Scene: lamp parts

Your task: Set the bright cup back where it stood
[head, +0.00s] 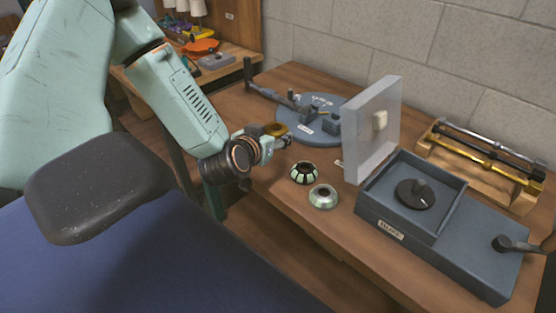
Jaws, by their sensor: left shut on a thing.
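My left gripper (281,140) reaches in from the left over the table's left part. It is shut on a small brass-yellow, round, cup-like thing (275,129), held at the jaws; the gripper hides part of it. Two small round cups stand on the wood in front of and to the right of the gripper: a dark one with pale green stripes (304,173) and a paler, silvery-green one (323,197). They are close together, and the gripper is apart from both. My right gripper is not in view.
A grey-blue round plate fixture (318,132) with a lever lies behind the gripper. A clear upright panel (371,130) stands right of the cups, beside a blue-grey box machine (430,235). A wooden rack with rods (482,160) is at the far right. Bare wood (262,178) lies left of the cups.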

